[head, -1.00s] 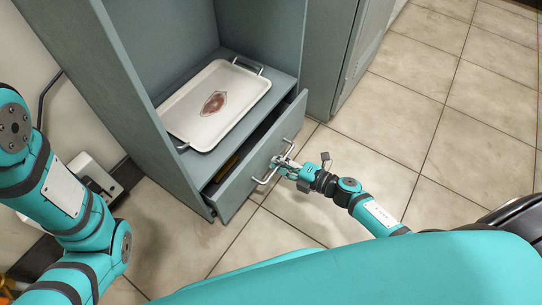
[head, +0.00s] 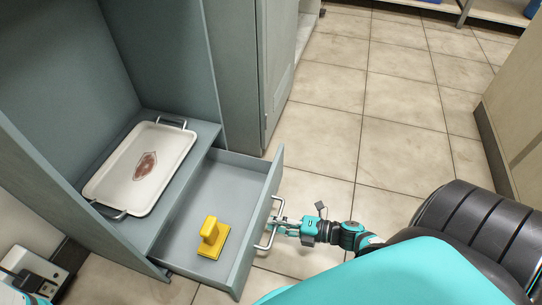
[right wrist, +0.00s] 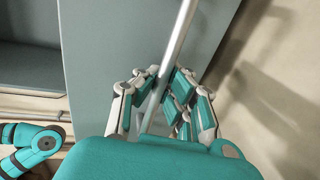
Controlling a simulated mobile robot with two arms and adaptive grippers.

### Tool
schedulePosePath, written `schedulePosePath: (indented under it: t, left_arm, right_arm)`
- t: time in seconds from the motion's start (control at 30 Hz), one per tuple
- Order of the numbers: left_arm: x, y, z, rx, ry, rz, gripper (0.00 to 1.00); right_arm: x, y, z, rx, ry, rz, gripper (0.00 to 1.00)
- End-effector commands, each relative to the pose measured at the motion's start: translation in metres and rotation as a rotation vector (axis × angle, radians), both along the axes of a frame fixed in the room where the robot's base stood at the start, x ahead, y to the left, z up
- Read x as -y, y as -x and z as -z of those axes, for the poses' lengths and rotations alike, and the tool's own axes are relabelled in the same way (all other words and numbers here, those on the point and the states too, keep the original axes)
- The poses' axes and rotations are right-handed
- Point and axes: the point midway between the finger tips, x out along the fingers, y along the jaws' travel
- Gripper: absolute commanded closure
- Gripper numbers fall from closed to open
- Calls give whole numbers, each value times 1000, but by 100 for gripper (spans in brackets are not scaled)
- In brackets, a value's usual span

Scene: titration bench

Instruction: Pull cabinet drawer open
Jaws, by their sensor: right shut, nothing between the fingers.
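The cabinet drawer (head: 191,231) is pulled well out below the cabinet's shelf, showing its grey inside. A metal bar handle (head: 269,232) is on its front panel; the bar also crosses the right wrist view (right wrist: 181,37). My right gripper (head: 281,225) is at the handle with its fingers shut. In the right wrist view, the right gripper's fingers (right wrist: 160,88) are beside and partly behind the bar; I see no clear grip on it. My left gripper is out of view.
A yellow block-shaped object with a handle (head: 212,238) lies in the drawer. A white tray (head: 113,187) with a brown emblem rests on the shelf above. Another grey cabinet (head: 240,75) stands behind. Tiled floor (head: 335,125) to the right is clear.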

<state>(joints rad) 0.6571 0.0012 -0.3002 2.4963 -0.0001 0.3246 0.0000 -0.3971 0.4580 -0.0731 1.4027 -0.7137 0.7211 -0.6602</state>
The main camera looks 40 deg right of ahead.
Motion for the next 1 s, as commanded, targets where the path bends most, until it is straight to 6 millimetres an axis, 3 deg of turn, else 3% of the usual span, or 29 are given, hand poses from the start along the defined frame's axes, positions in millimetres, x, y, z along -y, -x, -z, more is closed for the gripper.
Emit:
schedulePosePath:
  t: [0.33,0.6,1.0]
  left_arm:
    - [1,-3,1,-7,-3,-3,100]
    - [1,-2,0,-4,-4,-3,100]
    - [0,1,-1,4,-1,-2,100]
  right_arm:
    - [2,-1,-1,2,1,3,100]
    - [1,0,0,1,1,1,66]
    - [7,9,-1,-2,1,0,66]
